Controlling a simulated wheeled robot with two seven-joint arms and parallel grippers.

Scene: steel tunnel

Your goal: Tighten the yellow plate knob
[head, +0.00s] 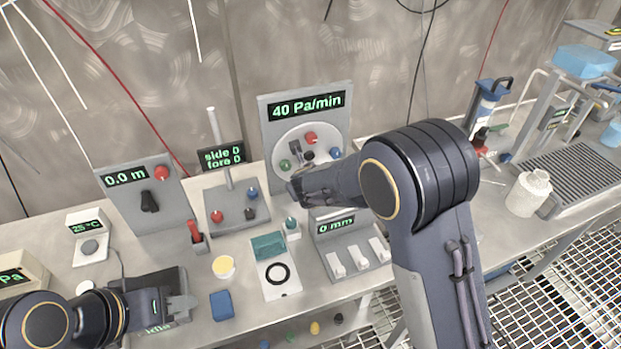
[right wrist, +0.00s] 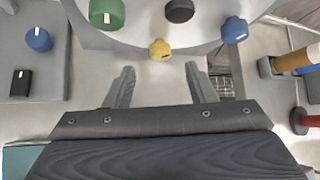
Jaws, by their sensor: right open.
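The yellow knob (right wrist: 160,49) sits low on the round plate, between the fingertips of my right gripper (right wrist: 160,72) and just beyond them. The fingers are apart with nothing between them, so the gripper is open and not touching the knob. In the head view the round plate (head: 287,147) stands under the "40 Pa/min" display, and my right gripper (head: 299,189) is at its lower edge and hides the yellow knob. My left gripper (head: 180,305) is low at the left, over a dark box on the bench; its finger gap is unclear.
The plate also carries a green knob (right wrist: 107,14), a black knob (right wrist: 179,10), a blue knob (right wrist: 234,30) and a red knob (head: 311,138). A "0 mm" switch box (head: 337,224) is below.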

